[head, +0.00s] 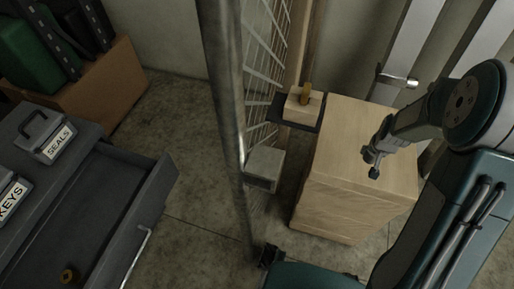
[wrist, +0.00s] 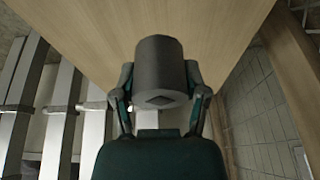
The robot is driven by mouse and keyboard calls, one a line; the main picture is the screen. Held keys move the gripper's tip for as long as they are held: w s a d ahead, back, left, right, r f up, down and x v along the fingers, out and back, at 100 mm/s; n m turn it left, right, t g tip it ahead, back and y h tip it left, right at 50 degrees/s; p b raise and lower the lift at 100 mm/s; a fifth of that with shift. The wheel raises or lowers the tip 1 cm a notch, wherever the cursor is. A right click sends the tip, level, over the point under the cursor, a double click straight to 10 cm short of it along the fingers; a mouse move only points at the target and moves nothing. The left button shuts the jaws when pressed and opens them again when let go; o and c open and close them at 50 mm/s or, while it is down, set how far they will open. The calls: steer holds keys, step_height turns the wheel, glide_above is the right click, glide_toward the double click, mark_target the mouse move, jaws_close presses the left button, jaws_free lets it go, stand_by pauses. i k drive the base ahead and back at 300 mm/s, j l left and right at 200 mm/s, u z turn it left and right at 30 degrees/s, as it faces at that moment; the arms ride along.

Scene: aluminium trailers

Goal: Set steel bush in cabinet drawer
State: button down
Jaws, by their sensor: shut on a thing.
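The steel bush (wrist: 158,62) is a dark grey cylinder with a diamond-shaped mark on its near end. In the wrist view it sits between the two fingers of my gripper (wrist: 160,84), which is shut on it. In the head view my gripper (head: 374,158) is over the pale wooden cabinet at the right; the bush is too small to make out there. The dark grey cabinet (head: 32,190) at the left has its drawer (head: 150,196) pulled open. A small brass round piece (head: 68,276) lies inside. My gripper is far from this drawer.
A metal post (head: 232,130) and wire mesh panel (head: 266,70) stand between the wooden cabinet (head: 345,190) and the open drawer. A block with a brass pin (head: 303,104) rests on a dark plate. Boxes labelled SEALS (head: 52,140) and KEYS (head: 10,198) sit on the grey cabinet.

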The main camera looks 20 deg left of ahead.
mark_target(115, 213)
steer(key=k+u, duration=0.7)
steer(key=k, duration=0.15)
steer(key=i+j+u, duration=0.15)
steer(key=j+u, duration=0.25)
steer(key=i+j+u, duration=0.25)
steer(key=j+u, duration=0.15)
steer(key=i+j+u, duration=0.25)
steer(key=j+u, duration=0.15)
